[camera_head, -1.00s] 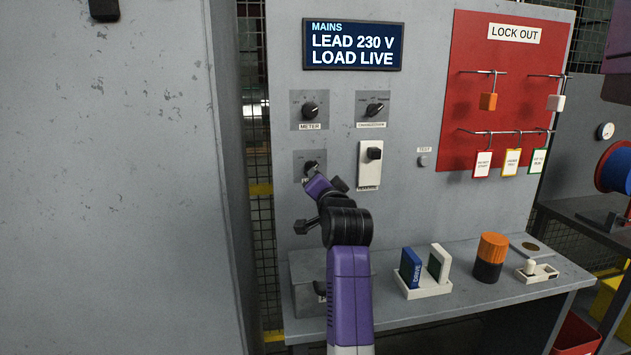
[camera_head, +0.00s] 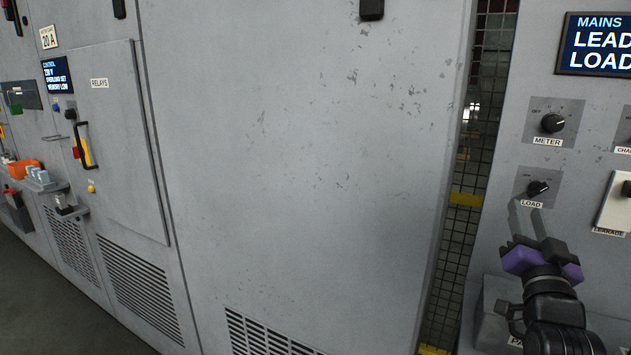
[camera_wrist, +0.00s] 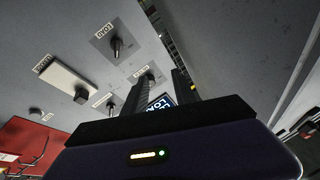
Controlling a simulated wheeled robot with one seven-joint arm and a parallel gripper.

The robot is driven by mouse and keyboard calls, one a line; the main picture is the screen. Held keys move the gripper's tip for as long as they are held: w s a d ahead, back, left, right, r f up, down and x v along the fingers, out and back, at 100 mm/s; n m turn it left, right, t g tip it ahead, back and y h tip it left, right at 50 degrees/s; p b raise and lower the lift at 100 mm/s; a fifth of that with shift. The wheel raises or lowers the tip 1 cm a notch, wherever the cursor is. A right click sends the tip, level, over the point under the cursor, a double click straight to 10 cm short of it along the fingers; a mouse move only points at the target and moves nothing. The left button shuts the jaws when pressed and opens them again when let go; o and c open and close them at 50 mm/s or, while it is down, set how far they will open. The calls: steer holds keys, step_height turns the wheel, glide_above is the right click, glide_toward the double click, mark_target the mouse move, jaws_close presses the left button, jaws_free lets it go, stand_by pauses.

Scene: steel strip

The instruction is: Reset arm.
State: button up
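My gripper (camera_head: 526,208) is at the lower right in the head view, with its two grey fingers pointing up. The fingers are apart with nothing seen between them. The black LOAD knob (camera_head: 538,188) is just above the fingertips in that view. In the wrist view, the fingers of my gripper (camera_wrist: 158,78) stand apart, and the LOAD knob (camera_wrist: 116,46) is clear of them to the upper left. Part of my purple and black arm shows below the gripper in the head view.
The METER knob (camera_head: 553,123) is above the LOAD knob, under a mains screen (camera_head: 600,45) partly cut off. A large grey cabinet (camera_head: 300,170) fills the middle. A RELAYS door (camera_head: 115,140) with a black handle is at left. Wire mesh (camera_head: 470,170) shows in the gap.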

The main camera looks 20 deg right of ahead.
steer(key=s+a+f+n+t+y, duration=0.2)
steer(key=s+a+f+n+y, duration=0.25)
steer(key=a+f, duration=0.45)
steer(key=s+a+f+n+t+y, duration=0.1)
steer(key=s+a+f+n+y, duration=0.4)
steer(key=a, duration=0.7)
steer(key=s+a+f+g+y, duration=0.1)
steer(key=s+a+f, duration=0.3)
steer(key=s, duration=0.3)
steer(key=s+a+f+n+g+y, duration=0.1)
steer(key=s+a+f+g+y, duration=0.1)
steer(key=s+a+f, duration=0.2)
steer(key=s+a+f+n+g+y, duration=0.1)
steer(key=s+a+f, duration=0.3)
steer(key=s, duration=0.7)
steer(key=a+g, duration=0.1)
steer(key=a, duration=0.1)
steer(key=shift+s+a+y, duration=0.25)
steer(key=shift+a+y, duration=0.1)
steer(key=shift+a, duration=0.05)
steer(key=shift+f, duration=0.1)
